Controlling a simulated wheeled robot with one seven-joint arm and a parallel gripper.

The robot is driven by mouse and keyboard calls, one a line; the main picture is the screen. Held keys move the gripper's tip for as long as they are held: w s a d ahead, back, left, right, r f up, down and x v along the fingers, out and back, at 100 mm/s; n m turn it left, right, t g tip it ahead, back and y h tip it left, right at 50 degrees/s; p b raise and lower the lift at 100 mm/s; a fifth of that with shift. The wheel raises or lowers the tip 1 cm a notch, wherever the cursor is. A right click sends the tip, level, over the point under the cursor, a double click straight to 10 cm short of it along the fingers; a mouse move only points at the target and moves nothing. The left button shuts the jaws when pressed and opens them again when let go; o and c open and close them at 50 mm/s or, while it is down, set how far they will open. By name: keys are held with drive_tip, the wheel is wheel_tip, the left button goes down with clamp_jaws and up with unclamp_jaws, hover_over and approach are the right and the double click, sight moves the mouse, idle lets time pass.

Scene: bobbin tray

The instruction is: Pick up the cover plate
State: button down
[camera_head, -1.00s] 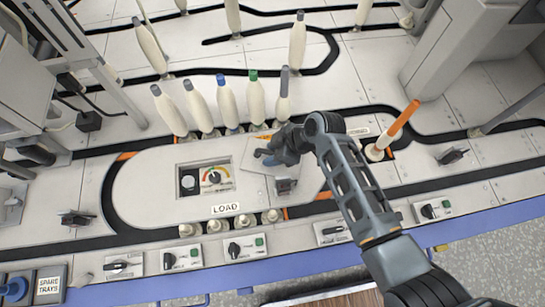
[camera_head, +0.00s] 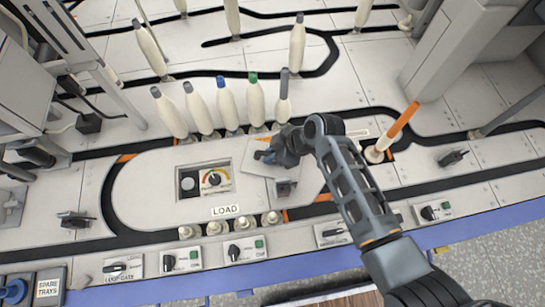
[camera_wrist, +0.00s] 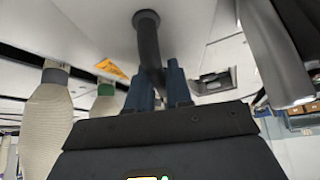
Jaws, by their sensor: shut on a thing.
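The cover plate (camera_head: 258,170) is pale, with an orange warning mark, and shows at the right part of the LOAD island in the camera_head view. In the camera_wrist view the plate (camera_wrist: 85,22) fills the top, with a yellow-orange label and a dark curved handle (camera_wrist: 148,35). My gripper (camera_head: 266,155) is shut on this handle; its two blue-grey fingers (camera_wrist: 160,88) lie on either side of the handle's lower part. The plate looks askew on the island. My gripper and forearm hide its right side, and I cannot tell how far it is off the surface.
A dark fitting (camera_head: 285,188) is just below the plate. Several bobbins stand behind, such as the green-topped one (camera_head: 255,103). An orange-tipped post (camera_head: 400,125) stands to the right. A gauge panel (camera_head: 204,180) and short pegs (camera_head: 272,219) are to the left and front.

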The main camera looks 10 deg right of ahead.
drive_tip(key=shift+r, duration=0.15)
wheel_tip(320, 180, up, 10)
drive_tip(key=p, duration=0.4)
drive_tip(key=shift+w, duration=0.1)
